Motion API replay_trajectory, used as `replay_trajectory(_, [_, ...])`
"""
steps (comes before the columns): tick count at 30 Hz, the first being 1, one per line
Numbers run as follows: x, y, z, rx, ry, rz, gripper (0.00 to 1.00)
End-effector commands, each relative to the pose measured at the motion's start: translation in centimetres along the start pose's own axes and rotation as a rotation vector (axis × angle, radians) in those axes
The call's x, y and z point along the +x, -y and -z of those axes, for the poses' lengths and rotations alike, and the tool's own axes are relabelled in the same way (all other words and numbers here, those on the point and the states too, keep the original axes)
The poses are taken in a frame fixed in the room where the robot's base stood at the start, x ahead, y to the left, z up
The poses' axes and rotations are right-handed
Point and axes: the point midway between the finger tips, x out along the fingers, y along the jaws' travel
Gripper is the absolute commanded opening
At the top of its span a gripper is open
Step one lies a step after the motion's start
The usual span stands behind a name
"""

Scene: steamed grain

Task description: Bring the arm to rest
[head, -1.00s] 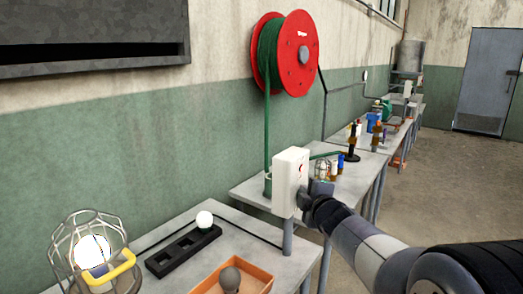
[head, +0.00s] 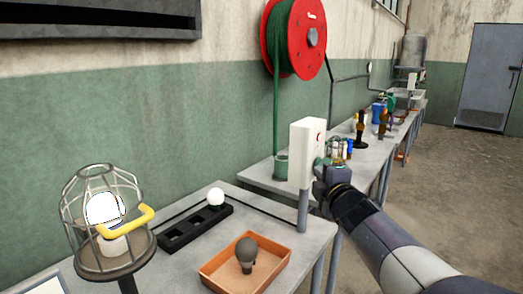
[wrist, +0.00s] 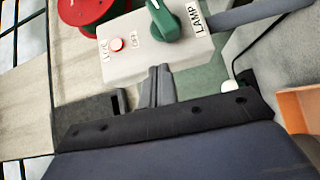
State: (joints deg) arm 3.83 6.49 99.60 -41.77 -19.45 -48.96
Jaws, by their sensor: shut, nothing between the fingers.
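My gripper (wrist: 159,72) is shut and empty in the wrist view, with its fingertips in front of the white lamp switch box. In the head view my gripper (head: 322,170) is at the right side of the white switch box (head: 308,150); I cannot tell whether it touches it. My arm reaches in from the lower right of the head view.
A caged lamp (head: 105,205) holds a glowing bulb at the left. A black socket rack (head: 180,240) with a white bulb and an orange tray (head: 215,282) with a dark bulb lie on the near table. A red hose reel (head: 312,38) hangs on the wall. Floor at right is clear.

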Motion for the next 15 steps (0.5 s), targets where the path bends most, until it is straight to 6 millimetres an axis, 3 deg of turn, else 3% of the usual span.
replay_trajectory(6, [-1.7, -0.2, 0.0, 0.001, 0.000, -0.001, 0.00])
replay_trajectory(15, [-2.0, -0.1, 0.0, 0.001, -0.001, 0.000, 0.00])
